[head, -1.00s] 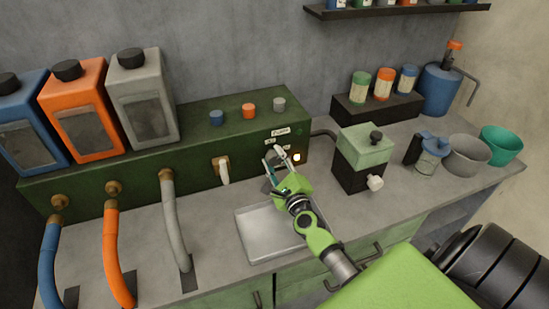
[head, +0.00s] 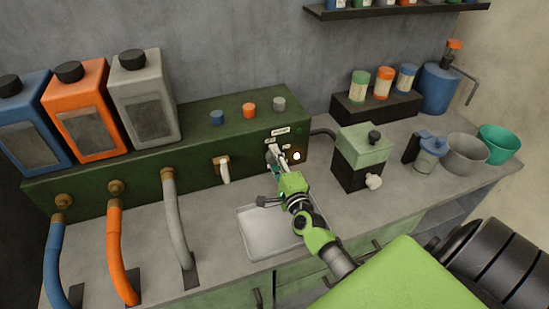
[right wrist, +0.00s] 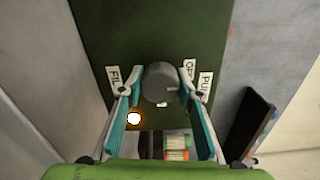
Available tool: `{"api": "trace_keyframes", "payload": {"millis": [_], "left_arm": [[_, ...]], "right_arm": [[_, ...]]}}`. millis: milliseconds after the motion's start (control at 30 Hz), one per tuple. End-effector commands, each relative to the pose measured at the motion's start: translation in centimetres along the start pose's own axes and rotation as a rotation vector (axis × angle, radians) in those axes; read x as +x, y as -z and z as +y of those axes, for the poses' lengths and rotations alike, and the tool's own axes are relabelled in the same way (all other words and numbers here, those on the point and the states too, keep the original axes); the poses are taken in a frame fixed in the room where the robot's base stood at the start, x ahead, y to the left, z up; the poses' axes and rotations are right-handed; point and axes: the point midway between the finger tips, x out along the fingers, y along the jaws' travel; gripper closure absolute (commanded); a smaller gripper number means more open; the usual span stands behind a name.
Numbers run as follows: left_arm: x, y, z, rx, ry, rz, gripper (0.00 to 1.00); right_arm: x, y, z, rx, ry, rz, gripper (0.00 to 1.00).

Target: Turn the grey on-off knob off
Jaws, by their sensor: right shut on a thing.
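The grey on-off knob (right wrist: 158,88) shows in the right wrist view as a dark grey round knob on the dark green panel. It sits between the two teal-padded fingers of my right gripper (right wrist: 159,80), which is shut on it. In the head view my right gripper (head: 277,157) reaches the front of the green pump box (head: 195,180) and mostly hides the knob. White labels (right wrist: 190,70) lie around the knob, partly covered by the fingers. A lamp (head: 296,156) beside it is lit. My left gripper is not in view.
A metal tray (head: 255,243) lies on the counter below my right arm. A white-handled tap (head: 223,170) and grey hose (head: 176,225) are to the left. A green-and-black box (head: 362,160) stands close on the right. Coloured bottles (head: 145,95) stand on the pump box.

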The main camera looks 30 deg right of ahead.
Motion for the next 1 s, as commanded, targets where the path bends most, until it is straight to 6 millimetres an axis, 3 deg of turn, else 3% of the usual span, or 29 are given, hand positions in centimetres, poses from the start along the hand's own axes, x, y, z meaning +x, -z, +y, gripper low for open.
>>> {"api": "trace_keyframes", "payload": {"millis": [400,433,500,833,1000], "left_arm": [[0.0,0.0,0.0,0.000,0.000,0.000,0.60],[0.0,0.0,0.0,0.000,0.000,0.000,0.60],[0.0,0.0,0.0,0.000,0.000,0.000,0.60],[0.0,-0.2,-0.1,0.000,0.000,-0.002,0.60],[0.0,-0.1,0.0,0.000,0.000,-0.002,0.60]], "right_arm": [[0.0,0.0,0.1,-0.011,-0.001,0.000,0.89],[0.0,0.0,0.1,-0.011,-0.001,0.000,0.62],[0.0,0.0,0.1,-0.010,-0.001,0.000,0.50],[-0.1,0.0,0.1,-0.008,-0.001,0.000,0.50],[-1.9,0.0,0.2,-0.008,-0.003,0.000,0.50]]}}
